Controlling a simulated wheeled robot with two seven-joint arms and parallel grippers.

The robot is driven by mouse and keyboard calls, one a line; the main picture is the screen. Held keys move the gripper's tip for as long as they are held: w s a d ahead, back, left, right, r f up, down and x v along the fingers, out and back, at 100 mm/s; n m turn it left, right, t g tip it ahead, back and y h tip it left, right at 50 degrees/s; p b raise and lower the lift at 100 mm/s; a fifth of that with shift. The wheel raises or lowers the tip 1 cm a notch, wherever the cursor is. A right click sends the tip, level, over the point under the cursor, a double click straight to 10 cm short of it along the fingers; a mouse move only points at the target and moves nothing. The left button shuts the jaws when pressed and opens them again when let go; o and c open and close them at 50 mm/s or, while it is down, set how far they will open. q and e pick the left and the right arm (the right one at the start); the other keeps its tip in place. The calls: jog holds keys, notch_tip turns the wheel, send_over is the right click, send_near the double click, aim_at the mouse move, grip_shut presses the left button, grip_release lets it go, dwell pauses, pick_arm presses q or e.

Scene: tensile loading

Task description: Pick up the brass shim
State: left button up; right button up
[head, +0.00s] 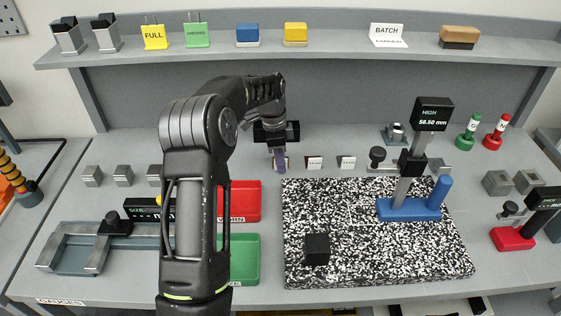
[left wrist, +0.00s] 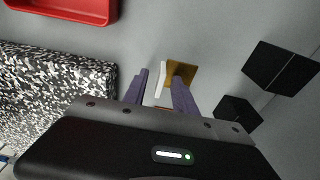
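The brass shim appears to be the small gold-brown plate (left wrist: 182,68) in the left wrist view, at the tip of the right-hand finger, which covers part of it. A thin white piece (left wrist: 161,80) stands beside it, between the fingers. My left gripper (left wrist: 162,84) is open, its two purple fingers apart; I cannot tell whether either touches the plate. In the head view, the left gripper (head: 280,160) points down at the back of the bench, left of two small label cards, and the shim is not clearly visible there. My right gripper is not in view.
A speckled plate (head: 350,270) with a blue-based gauge (head: 412,208) lies to the right. Red (head: 245,200) and green (head: 245,262) trays are in front. Label cards (head: 314,163) (head: 346,162) stand close right of the gripper. Black blocks (left wrist: 280,66) show in the wrist view.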

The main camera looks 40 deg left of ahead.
pick_arm(q)
jog(key=shift+c, duration=0.4)
grip_shut()
dwell(0.4)
